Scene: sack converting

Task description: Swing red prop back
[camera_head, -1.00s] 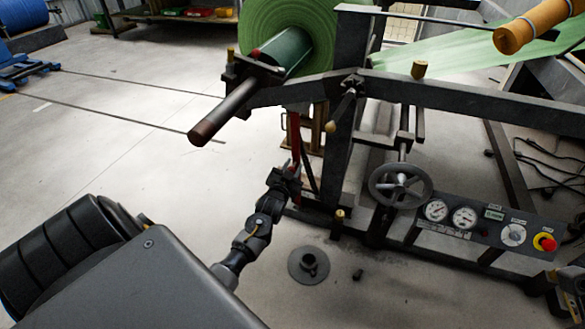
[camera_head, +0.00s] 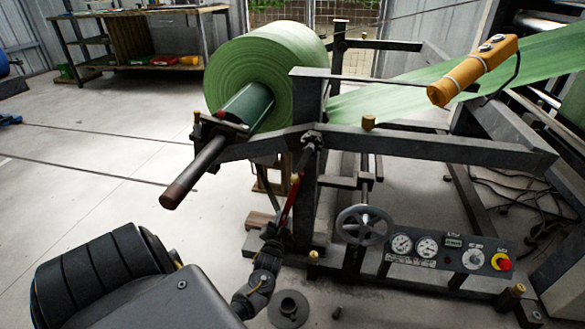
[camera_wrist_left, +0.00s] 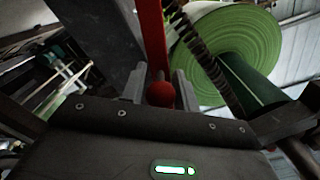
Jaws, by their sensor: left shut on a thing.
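The red prop (camera_head: 288,203) is a slim red bar beside the dark upright of the unwind stand, below the green roll. It leans slightly in the head view, its top toward the right. My left gripper (camera_head: 276,228) is at its lower end. In the left wrist view, the prop (camera_wrist_left: 153,42) ends in a red ball (camera_wrist_left: 161,94) between the two fingers of the left gripper (camera_wrist_left: 160,90), which is shut on it. The prop's upper end is partly hidden in the head view. My right gripper is not in view.
The green roll (camera_head: 262,70) sits on a shaft (camera_head: 194,172) that juts out toward me. A handwheel (camera_head: 364,225) and gauge panel (camera_head: 440,252) stand to the right. Floor at left is mostly clear.

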